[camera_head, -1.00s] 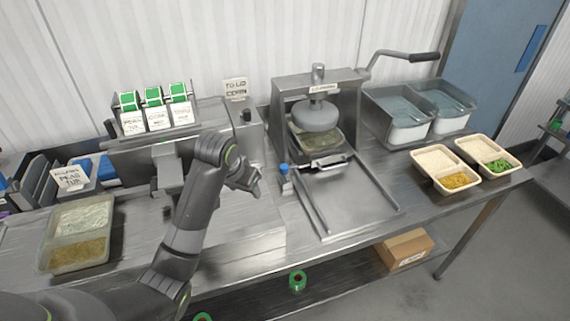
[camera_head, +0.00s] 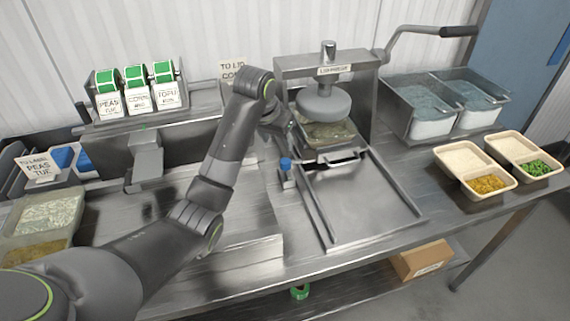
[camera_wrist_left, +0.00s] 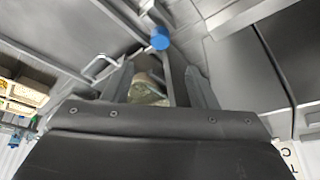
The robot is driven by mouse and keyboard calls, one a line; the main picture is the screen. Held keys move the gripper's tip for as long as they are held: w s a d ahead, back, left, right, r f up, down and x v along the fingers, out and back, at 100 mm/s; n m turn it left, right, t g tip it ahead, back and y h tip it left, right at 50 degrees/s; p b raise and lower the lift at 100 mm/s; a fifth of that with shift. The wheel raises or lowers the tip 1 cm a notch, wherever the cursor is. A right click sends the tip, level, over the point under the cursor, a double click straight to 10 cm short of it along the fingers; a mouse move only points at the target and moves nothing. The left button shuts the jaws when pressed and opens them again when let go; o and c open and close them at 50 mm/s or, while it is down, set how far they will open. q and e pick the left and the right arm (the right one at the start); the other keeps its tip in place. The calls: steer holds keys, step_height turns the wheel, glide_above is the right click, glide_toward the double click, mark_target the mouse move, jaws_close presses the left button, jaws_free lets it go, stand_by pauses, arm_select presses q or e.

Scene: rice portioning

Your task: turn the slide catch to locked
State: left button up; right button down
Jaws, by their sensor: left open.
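The slide catch with its blue knob (camera_head: 286,163) stands at the left front of the lid press (camera_head: 330,69), beside the slide rails. The blue knob also shows in the left wrist view (camera_wrist_left: 160,39), just beyond the fingertips and apart from them. My left gripper (camera_head: 284,135) is above and behind the knob at the press's left side; in the left wrist view its two fingers (camera_wrist_left: 158,75) are spread and nothing is held. A filled tray (camera_head: 328,133) sits under the round press head. I cannot tell the catch's exact position. My right gripper is not in view.
The metal slide plate (camera_head: 365,200) in front of the press is bare. Two food boxes (camera_head: 472,188) stand open at the right, with metal bins (camera_head: 432,121) behind. Label rolls (camera_head: 136,76) stand at the back left. A filled tray (camera_head: 70,205) lies at the left edge.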

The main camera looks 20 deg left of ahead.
mark_target(285, 161)
arm_select(q)
steer(key=p+x, duration=0.1)
steer(key=x, duration=1)
steer(key=shift+w+f, duration=0.1)
steer(key=shift+f, duration=0.25)
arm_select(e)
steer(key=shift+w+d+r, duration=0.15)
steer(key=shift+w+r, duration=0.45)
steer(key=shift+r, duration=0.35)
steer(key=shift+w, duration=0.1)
arm_select(q)
steer(key=c, duration=1)
steer(key=shift+o, duration=0.2)
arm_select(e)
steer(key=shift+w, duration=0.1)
arm_select(q)
steer(key=shift+d+p, duration=0.1)
steer(key=shift+p, duration=0.2)
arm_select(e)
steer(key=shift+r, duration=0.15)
